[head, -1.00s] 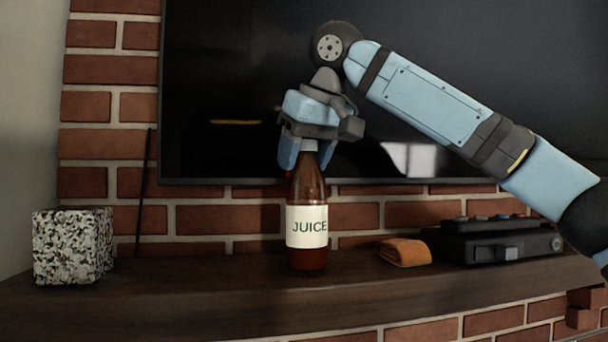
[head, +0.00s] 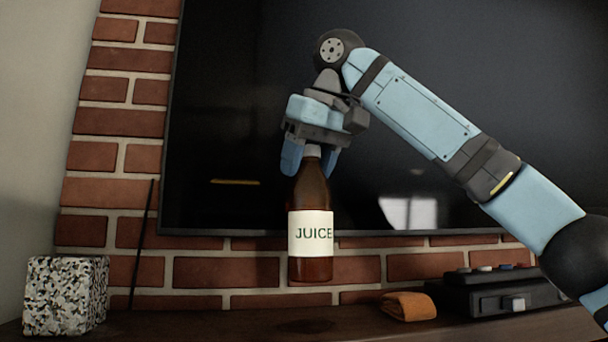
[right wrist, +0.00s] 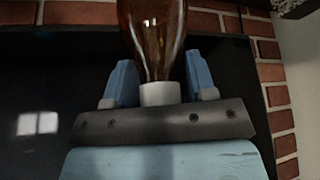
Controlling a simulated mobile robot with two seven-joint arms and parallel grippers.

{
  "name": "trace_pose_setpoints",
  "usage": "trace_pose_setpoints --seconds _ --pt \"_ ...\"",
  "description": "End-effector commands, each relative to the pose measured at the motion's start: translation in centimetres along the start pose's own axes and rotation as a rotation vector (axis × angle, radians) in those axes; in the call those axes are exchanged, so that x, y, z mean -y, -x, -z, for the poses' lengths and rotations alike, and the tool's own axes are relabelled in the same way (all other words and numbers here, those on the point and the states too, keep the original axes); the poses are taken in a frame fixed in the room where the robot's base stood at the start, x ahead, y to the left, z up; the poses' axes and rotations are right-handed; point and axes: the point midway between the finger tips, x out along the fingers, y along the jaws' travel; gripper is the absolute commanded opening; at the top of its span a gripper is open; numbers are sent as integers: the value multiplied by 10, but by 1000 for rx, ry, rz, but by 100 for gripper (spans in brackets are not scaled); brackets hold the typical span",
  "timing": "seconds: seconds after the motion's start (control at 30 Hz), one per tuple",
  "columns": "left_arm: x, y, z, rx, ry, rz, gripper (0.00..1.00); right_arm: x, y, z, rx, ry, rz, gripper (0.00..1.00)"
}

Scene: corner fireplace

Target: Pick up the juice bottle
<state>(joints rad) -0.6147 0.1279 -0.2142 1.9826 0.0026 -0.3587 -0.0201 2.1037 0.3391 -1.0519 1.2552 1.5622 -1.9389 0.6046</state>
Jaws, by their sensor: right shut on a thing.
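The juice bottle (head: 311,232) is brown glass with a white label reading JUICE and a pale cap. It hangs upright in the head view, its base above the wooden mantel (head: 230,326) with brick wall showing below it. My right gripper (head: 310,160) points down from above and is shut on the bottle's neck, just below the cap. In the right wrist view the bottle (right wrist: 155,40) sits between the two blue fingers (right wrist: 160,85), its cap near the gripper's palm. My left gripper is in neither view.
A black-and-white speckled cube (head: 65,295) stands at the mantel's left end. An orange-brown folded item (head: 408,306) and a black box-like device (head: 500,290) sit to the right. A large dark screen (head: 240,120) hangs close behind the bottle.

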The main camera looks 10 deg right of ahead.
Motion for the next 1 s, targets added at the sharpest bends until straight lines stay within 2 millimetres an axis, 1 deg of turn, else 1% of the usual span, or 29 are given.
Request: trace_pose_setpoints --seconds 0.03,0.17,0.27,0.5,0.6,0.7,0.8,1.0 --pt "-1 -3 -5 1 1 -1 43 3 2 -7 -3 2 1 0" --pt "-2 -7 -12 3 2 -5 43 11 11 -24 -4 3 1 0" --pt "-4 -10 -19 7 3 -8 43 19 21 -42 -5 2 -1 0" --pt "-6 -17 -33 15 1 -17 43 42 51 -92 -5 2 -3 0" --pt "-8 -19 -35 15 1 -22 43 50 61 -108 -5 1 -2 0" --pt "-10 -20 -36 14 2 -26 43 56 68 -120 -3 1 -1 0" --pt "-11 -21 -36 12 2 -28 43 61 73 -128 -3 0 -1 0" --pt "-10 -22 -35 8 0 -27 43 64 78 -134 -1 0 0 0"
